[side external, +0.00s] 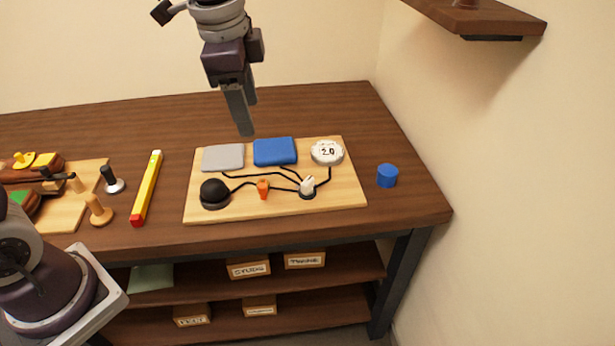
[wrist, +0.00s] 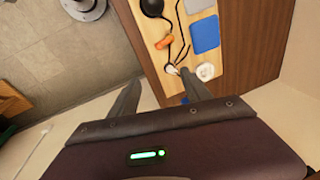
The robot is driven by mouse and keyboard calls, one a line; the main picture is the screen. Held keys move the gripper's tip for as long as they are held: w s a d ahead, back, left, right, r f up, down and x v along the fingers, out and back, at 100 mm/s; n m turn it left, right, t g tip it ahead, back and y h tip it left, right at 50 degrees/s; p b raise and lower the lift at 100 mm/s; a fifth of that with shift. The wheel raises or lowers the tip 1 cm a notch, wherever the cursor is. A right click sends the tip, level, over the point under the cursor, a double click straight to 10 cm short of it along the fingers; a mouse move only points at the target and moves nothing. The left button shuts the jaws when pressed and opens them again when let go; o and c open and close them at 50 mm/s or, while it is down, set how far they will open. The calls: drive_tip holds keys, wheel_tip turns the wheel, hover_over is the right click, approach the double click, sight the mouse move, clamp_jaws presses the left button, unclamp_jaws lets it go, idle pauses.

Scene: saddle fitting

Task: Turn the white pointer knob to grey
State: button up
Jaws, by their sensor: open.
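The white pointer knob (side external: 307,185) sits on a dark base near the front right of the light wooden board (side external: 234,204). It also shows in the wrist view (wrist: 172,69). Black lines run from it towards a grey pad (side external: 223,158), a blue pad (side external: 275,151), a white disc marked 2.0 (side external: 327,152) and a black dome (side external: 215,193). Its pointer seems to face the back of the board; its exact direction is too small to tell. My gripper (side external: 246,134) is open and empty, above the board's back edge and well apart from the knob.
An orange piece (side external: 263,188) stands on the board, left of the knob. A blue cylinder (side external: 387,175) stands right of the board. A wall and shelf (side external: 480,17) bound the right.

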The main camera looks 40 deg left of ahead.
sight(307, 180)
drive_tip(key=w+d+f+m, duration=0.1)
drive_tip(key=w+f+m, duration=0.1)
drive_tip(key=w+f, duration=0.2)
drive_tip(key=w+d+f+m+g, duration=0.1)
drive_tip(key=w+f, duration=0.3)
drive_tip(key=f, duration=0.7)
drive_tip(key=w+d+f+m+g, duration=0.1)
drive_tip(key=w+f+m, duration=0.2)
drive_tip(key=f, duration=0.4)
drive_tip(key=shift+w+f+m+h, duration=0.3)
drive_tip(key=shift+w, duration=0.2)
clamp_jaws()
